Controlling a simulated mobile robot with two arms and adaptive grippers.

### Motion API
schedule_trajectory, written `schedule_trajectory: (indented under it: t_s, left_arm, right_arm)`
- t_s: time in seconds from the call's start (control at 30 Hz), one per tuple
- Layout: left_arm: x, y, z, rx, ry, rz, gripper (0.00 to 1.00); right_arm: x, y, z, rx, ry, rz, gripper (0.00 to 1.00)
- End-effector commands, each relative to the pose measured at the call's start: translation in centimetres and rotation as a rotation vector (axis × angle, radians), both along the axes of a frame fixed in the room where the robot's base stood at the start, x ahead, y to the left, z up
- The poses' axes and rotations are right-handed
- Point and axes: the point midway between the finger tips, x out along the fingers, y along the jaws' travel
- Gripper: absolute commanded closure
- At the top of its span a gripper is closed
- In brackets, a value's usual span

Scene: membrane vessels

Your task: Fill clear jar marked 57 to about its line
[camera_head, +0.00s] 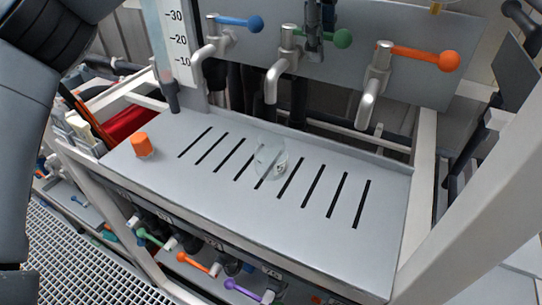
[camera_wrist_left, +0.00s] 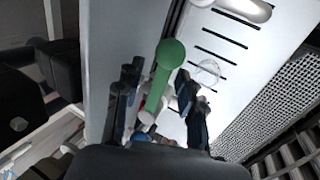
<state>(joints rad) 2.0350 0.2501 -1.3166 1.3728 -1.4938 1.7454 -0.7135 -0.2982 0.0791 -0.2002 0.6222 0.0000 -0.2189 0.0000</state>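A clear jar (camera_head: 270,160) stands on the grey slotted shelf (camera_head: 330,240), below and in front of the middle spout (camera_head: 276,80). It looks empty; its number and line are too small to read. The jar also shows faintly in the left wrist view (camera_wrist_left: 207,72). The middle tap has a green handle (camera_head: 342,38), which also shows in the left wrist view (camera_wrist_left: 166,70). My left gripper (camera_head: 314,42) is at this handle. In the left wrist view its fingers (camera_wrist_left: 157,100) are spread on either side of the handle, with gaps visible. My right gripper is not in view.
A blue-handled tap (camera_head: 240,22) is to the left and an orange-handled tap (camera_head: 420,57) to the right. A scaled tube (camera_head: 166,35) stands at the shelf's back left. An orange-capped object (camera_head: 142,145) sits at the left end. The shelf's right side is clear.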

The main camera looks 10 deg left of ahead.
Motion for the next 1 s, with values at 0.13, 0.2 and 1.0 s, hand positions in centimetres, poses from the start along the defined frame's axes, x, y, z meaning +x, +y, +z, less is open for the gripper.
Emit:
schedule_trajectory:
  t_s: [0.13, 0.2, 1.0]
  left_arm:
    - [0.0, 0.0, 0.0, 0.000, 0.000, 0.000, 0.80]
    - [0.0, 0.0, 0.0, 0.000, 0.000, 0.000, 0.94]
    - [-1.9, 1.3, 0.4, -0.003, 0.000, -0.431, 1.00]
  right_arm:
    - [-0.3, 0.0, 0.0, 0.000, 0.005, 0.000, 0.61]
    - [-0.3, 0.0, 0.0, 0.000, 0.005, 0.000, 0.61]
    - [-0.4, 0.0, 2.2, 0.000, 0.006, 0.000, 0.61]
